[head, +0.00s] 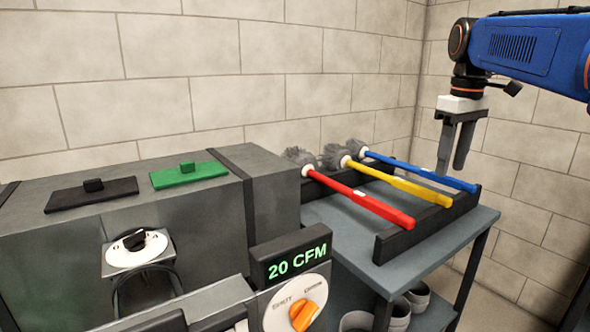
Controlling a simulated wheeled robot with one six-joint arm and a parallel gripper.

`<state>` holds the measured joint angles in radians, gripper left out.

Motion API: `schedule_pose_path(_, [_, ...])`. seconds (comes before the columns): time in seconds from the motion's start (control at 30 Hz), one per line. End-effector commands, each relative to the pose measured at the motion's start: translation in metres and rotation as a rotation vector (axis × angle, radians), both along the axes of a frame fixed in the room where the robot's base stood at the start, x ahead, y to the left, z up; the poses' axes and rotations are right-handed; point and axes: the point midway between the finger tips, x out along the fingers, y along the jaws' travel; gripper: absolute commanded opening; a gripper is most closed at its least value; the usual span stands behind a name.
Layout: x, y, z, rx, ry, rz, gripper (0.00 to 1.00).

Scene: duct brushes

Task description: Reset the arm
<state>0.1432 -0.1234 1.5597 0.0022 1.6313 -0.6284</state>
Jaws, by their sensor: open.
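My gripper (452,168) hangs at the upper right with its grey fingers pointing down. It is open and empty, above the right side of the grey table (352,220). My blue arm reaches in from the right edge. Three duct brushes lie side by side on a black rack: a red-handled brush (372,204), a yellow-handled brush (405,185) and a blue-handled brush (425,173). Their grey bristle heads point to the back left. The fingertips appear close to the blue handle in the picture, but I cannot tell the gap.
A grey duct (205,215) stands at left with a black hatch (92,195) and a green hatch (190,174) on top. A "20 CFM" display (292,258) and orange knob (303,315) are in front. Grey cups (398,312) sit below the table. Block walls stand behind.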

Motion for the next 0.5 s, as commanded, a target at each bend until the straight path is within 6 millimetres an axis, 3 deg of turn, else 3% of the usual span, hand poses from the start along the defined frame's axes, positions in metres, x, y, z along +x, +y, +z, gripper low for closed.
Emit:
schedule_pose_path(0.17, [-0.037,0.014,-0.024,0.002,-0.046,-0.063,0.43])
schedule_pose_path(0.5, [-0.119,0.041,-0.101,0.025,-0.159,-0.216,0.43])
